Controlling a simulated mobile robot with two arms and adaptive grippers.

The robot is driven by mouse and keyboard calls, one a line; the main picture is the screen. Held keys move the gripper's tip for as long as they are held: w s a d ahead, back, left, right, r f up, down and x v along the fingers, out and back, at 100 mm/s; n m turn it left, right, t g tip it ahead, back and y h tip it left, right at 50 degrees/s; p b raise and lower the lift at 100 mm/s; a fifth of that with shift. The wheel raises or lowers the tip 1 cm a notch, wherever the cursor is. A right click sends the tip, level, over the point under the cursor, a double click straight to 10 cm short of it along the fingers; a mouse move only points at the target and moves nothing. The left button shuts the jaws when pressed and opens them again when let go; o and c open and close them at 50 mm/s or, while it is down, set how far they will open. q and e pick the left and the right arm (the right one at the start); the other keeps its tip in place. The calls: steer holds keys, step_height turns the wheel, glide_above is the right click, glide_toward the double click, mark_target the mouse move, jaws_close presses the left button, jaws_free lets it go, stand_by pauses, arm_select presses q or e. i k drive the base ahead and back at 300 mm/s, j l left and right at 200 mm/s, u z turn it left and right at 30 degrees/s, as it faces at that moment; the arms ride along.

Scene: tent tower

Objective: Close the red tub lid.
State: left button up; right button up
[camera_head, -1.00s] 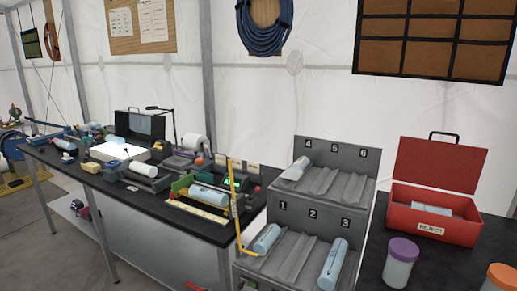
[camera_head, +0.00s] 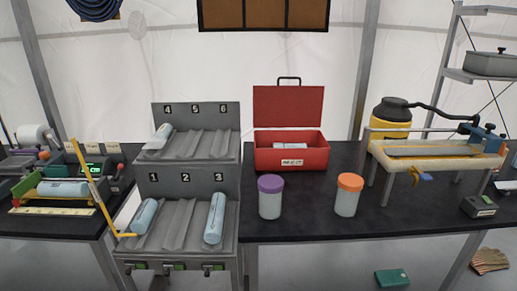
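A red box-shaped tub (camera_head: 315,158) with a white label stands on the black table. Its red lid (camera_head: 288,106) is open and stands upright at the back, with a dark handle (camera_head: 289,81) on its top edge. A pale cylinder (camera_head: 290,146) lies inside the tub, partly hidden by the front wall. Neither of my grippers is in view.
A purple-lidded jar (camera_head: 270,198) and an orange-lidded jar (camera_head: 347,195) stand in front of the tub. A grey numbered rack (camera_head: 192,182) with pale cylinders is on the left. A yellow-topped stand (camera_head: 438,150) is on the right. The table (camera_head: 308,217) is bare between the jars.

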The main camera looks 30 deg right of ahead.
mark_target(278, 106)
steer(key=z, duration=0.4)
steer(key=i+l+z, duration=0.2)
steer(key=z, duration=0.25)
steer(key=i+l+z, duration=0.25)
steer(key=z, duration=0.15)
steer(key=i+l+z, duration=0.15)
steer(key=z, duration=0.3)
steer(key=i, duration=0.1)
